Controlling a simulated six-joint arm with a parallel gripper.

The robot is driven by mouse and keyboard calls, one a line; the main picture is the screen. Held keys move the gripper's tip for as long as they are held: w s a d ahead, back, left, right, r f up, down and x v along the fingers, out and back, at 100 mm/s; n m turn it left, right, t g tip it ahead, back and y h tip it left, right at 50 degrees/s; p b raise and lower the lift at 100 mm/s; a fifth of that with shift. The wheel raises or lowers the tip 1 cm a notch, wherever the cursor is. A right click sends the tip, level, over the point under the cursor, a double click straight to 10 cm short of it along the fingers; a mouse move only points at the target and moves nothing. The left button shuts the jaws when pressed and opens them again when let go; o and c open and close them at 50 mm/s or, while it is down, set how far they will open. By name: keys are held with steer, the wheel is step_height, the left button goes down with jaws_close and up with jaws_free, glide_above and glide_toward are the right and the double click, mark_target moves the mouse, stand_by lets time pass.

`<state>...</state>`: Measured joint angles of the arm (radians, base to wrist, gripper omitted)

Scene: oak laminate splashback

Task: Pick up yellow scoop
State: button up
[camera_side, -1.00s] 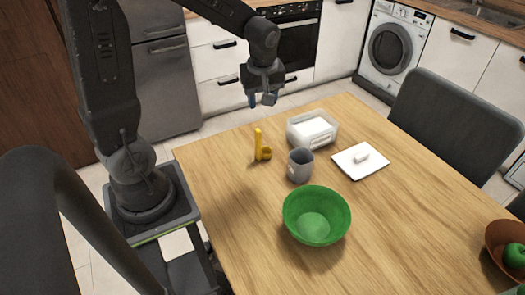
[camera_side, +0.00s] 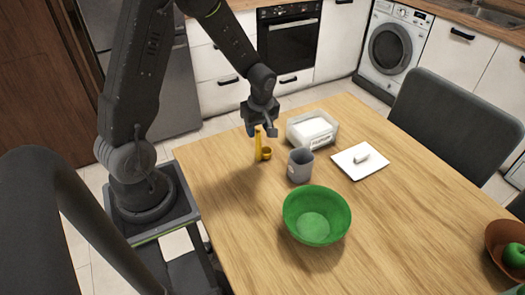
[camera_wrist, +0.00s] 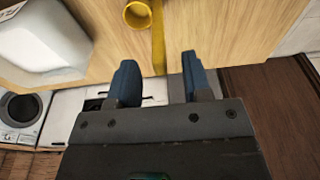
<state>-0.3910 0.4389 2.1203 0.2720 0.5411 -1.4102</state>
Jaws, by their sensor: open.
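The yellow scoop (camera_side: 260,146) stands on the wooden table with its handle upright and its small cup low on the right side. In the wrist view the scoop (camera_wrist: 158,38) shows near the top, its round cup to the left of the handle. My gripper (camera_side: 261,133) is just above the top of the handle in the side view. In the wrist view its two blue fingertips (camera_wrist: 157,65) are apart, with the handle's end near the gap between them. I cannot tell whether a finger touches the handle.
A white container (camera_side: 312,130) stands close right of the scoop. A grey mug (camera_side: 300,166) and a green bowl (camera_side: 316,216) stand nearer the camera. A white lid (camera_side: 352,168) lies further right. The table's left side is clear.

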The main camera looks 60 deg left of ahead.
steer(key=shift+a+f, duration=0.2)
steer(key=shift+f, duration=0.75)
steer(key=shift+a+f, duration=0.15)
steer(key=shift+f, duration=0.75)
jaws_close()
